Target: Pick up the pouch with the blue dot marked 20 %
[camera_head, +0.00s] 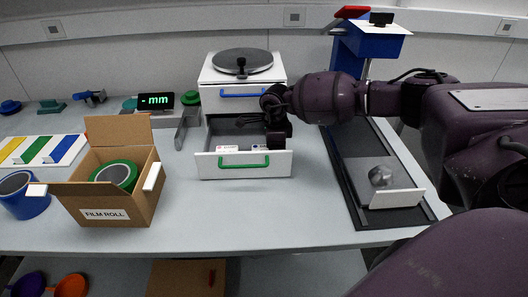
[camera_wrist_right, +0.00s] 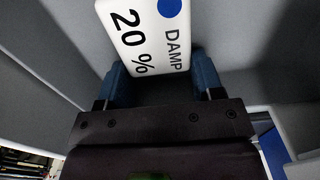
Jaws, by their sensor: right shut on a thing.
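The white pouch (camera_wrist_right: 145,35) with a blue dot, marked "20 %" and "DAMP", lies between the two blue fingers of my right gripper (camera_wrist_right: 160,80) in the right wrist view. The gripper is shut on it. In the head view my right gripper (camera_head: 278,135) reaches down at the right side of the open drawer (camera_head: 207,165) with the green handle. The pouch cannot be told apart from the gripper there. Small white labelled items (camera_head: 228,149) show inside the drawer behind its front. My left gripper is not in view.
The drawer unit (camera_head: 213,100) has a shut upper drawer with a blue handle and a round dark plate (camera_head: 242,61) on top. A "FILM ROLL" box (camera_head: 115,205) stands at left. A blue-headed stand with a dark base (camera_head: 345,190) is at right.

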